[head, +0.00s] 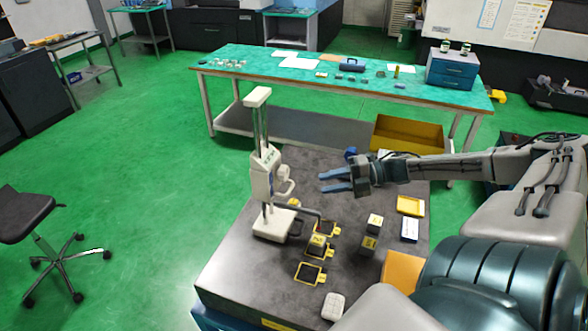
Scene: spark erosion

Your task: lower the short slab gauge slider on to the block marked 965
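The height gauge (258,112) stands upright at the left of the dark slab, with two columns on a pale base (274,226). Its pale slider (262,176) sits partway up and has a loop-like handle at its right. A thin arm (300,211) reaches right from low on the gauge, above the yellow-edged pads. A block (318,243) sits on the middle pad; two more blocks (375,222) (369,243) stand to its right. I cannot read 965 on any block. My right gripper (328,181) is open and empty, right of the slider and apart from it. My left gripper is out of view.
The near yellow-edged pad (310,274) looks empty. A yellow tray (410,206), a white-and-blue box (409,229) and a pale device (333,307) lie on the slab. A green-topped bench (300,77) and an open yellow bin (408,135) are behind.

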